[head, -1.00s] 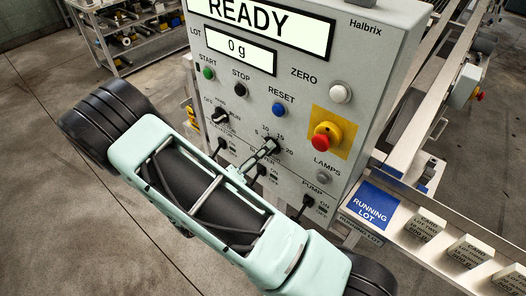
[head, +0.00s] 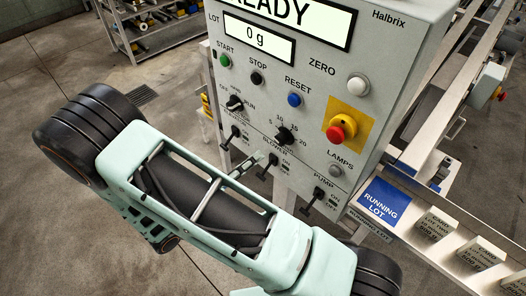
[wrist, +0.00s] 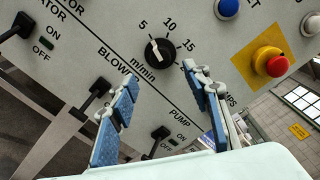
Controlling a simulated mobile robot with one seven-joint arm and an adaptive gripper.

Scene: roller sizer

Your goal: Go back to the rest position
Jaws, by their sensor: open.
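My gripper (wrist: 165,88) is open and empty in the wrist view, its two blue-padded fingers spread in front of the control panel (wrist: 75,85). The black m/min dial (wrist: 160,52) shows between and beyond the fingertips, apart from them. In the head view my arm crosses the lower left, and a small part of the gripper (head: 248,166) shows past it, below and left of the dial (head: 286,135). The rest of the gripper is hidden behind the arm.
The control panel (head: 376,62) stands close ahead, with lever switches (head: 318,195), buttons and a red emergency stop (head: 341,128). A rail with cards (head: 437,224) runs at right. A shelf rack (head: 150,30) stands at back left. Floor (head: 40,195) at left is clear.

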